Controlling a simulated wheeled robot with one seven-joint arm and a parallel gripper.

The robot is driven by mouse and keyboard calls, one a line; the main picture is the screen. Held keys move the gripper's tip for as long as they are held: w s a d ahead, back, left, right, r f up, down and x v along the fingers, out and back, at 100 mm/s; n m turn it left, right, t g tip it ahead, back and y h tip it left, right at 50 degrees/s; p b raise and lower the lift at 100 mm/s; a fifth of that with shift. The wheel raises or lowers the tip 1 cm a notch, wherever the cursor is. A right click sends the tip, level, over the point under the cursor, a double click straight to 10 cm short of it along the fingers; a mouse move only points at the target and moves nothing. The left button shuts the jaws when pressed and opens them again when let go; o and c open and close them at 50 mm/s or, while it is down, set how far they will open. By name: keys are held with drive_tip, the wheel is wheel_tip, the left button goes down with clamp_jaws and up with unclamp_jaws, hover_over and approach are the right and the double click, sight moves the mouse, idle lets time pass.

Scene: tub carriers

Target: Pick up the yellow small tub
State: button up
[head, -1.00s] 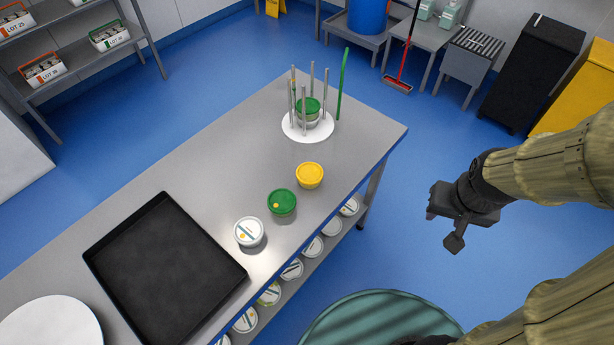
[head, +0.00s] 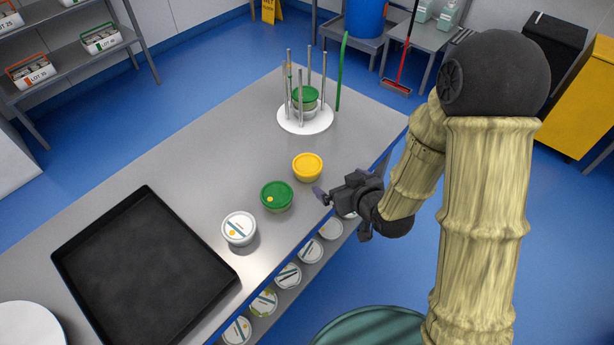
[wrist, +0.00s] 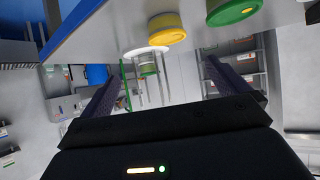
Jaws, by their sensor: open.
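The yellow small tub (head: 307,167) stands upright on the grey steel table, near its right-hand edge. It also shows at the top of the wrist view (wrist: 166,30). My gripper (head: 322,194) is at the table's edge, just below and right of the yellow tub in the head view, apart from it. Its two fingers stand wide apart in the wrist view (wrist: 150,85), with nothing held between them. A green-lidded tub (head: 277,196) stands close to the yellow one, and also shows in the wrist view (wrist: 234,10).
A white-lidded tub (head: 239,228) and a black tray (head: 210,262) lie further along the table (head: 215,150). A round white carrier (head: 292,124) with upright rods holds green-lidded tubs behind the yellow one. Several tubs line the shelf below (head: 288,275).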

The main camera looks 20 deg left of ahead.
drive_tip(key=shift+s+a+f+y, duration=0.15)
drive_tip(key=shift+a+y, duration=0.05)
drive_tip(key=shift+a, duration=0.25)
drive_tip(key=shift+s+a+f+y, duration=0.15)
drive_tip(key=shift+a+y, duration=0.05)
drive_tip(key=shift+a, duration=0.2)
drive_tip(key=p, duration=0.1)
approach(306, 164)
drive_tip(key=x, duration=0.4)
drive_tip(key=shift+w+a+f, duration=0.1)
drive_tip(key=shift+a+f, duration=0.05)
drive_tip(key=shift+a, duration=0.15)
drive_tip(key=shift+w+f, duration=0.1)
drive_tip(key=shift+w, duration=0.05)
